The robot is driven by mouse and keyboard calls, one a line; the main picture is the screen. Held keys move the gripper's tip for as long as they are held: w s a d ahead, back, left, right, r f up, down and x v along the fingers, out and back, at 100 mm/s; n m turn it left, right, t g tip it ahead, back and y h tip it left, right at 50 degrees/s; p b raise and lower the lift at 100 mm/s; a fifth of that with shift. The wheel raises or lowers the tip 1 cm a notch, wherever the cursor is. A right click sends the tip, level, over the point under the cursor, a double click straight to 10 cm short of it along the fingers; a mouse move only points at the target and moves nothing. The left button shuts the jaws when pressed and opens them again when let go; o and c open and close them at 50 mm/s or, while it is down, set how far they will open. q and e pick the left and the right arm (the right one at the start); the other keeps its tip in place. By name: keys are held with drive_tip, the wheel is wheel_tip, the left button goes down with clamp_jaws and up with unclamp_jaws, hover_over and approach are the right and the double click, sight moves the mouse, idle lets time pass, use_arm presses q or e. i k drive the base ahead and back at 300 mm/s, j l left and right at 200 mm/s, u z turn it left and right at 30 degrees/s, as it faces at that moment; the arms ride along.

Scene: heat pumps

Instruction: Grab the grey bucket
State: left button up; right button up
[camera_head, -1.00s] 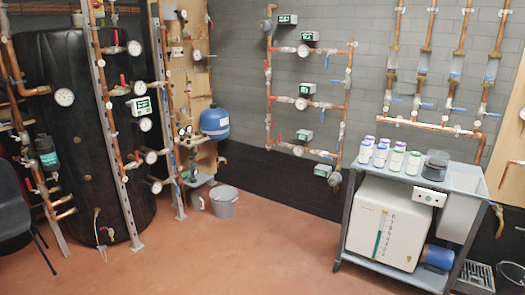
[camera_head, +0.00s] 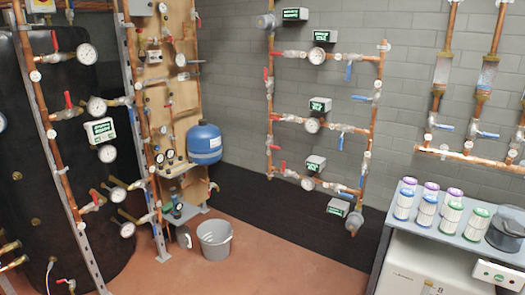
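The grey bucket (camera_head: 215,241) stands upright on the reddish floor. It is left of the picture's middle, close to the foot of the wooden pipe panel and near the dark lower band of the wall. Its open top faces up and its inside looks empty. A thin handle seems to lie along its rim. Neither of my grippers shows in the head view, so nothing is seen touching the bucket.
A metal post (camera_head: 153,205) and the pipe panel (camera_head: 170,75) stand just left of and behind the bucket. A blue tank (camera_head: 204,144) hangs above it. The floor (camera_head: 275,265) right of the bucket is clear.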

sight(214, 237)
drive_tip(key=i, duration=1.6)
drive_tip(key=i+u, duration=0.2)
drive_tip(key=i, duration=0.3)
drive_tip(key=i+l+u, duration=0.25)
drive_tip(key=i, duration=0.25)
drive_tip(key=i+l+u, duration=0.2)
drive_tip(key=i, duration=0.3)
drive_tip(key=i+l+u, duration=0.2)
drive_tip(key=i+l, duration=0.15)
drive_tip(key=i, duration=0.15)
